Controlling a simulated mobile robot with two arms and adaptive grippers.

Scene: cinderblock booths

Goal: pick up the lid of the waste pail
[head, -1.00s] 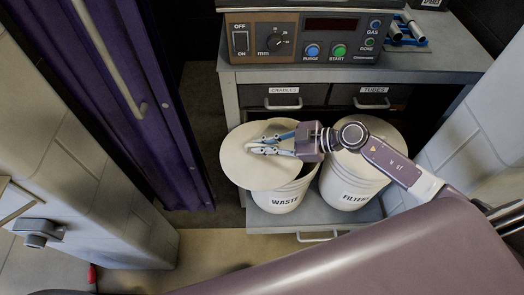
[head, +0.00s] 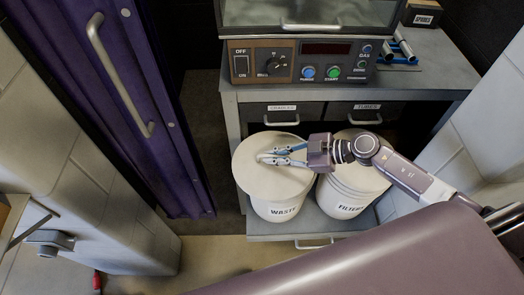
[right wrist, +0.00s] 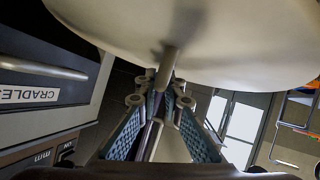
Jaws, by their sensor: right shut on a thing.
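The lid (head: 250,183) of the waste pail is a round cream disc with a short post handle. In the head view it lies over the waste pail (head: 272,208), hiding its opening. I cannot tell whether the lid touches the rim or hangs just above it. My right gripper (head: 268,158) reaches in from the right over the lid and is shut on its handle. In the right wrist view the lid (right wrist: 215,50) fills the top, with its post between the fingertips (right wrist: 163,90). My left gripper is not in view.
The filter pail (head: 350,188) stands close on the right, partly under my right arm. Behind are drawers (head: 282,118) and a control panel (head: 300,62). A purple door (head: 110,100) and a block wall (head: 110,185) bound the left; another block wall (head: 450,165) stands right.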

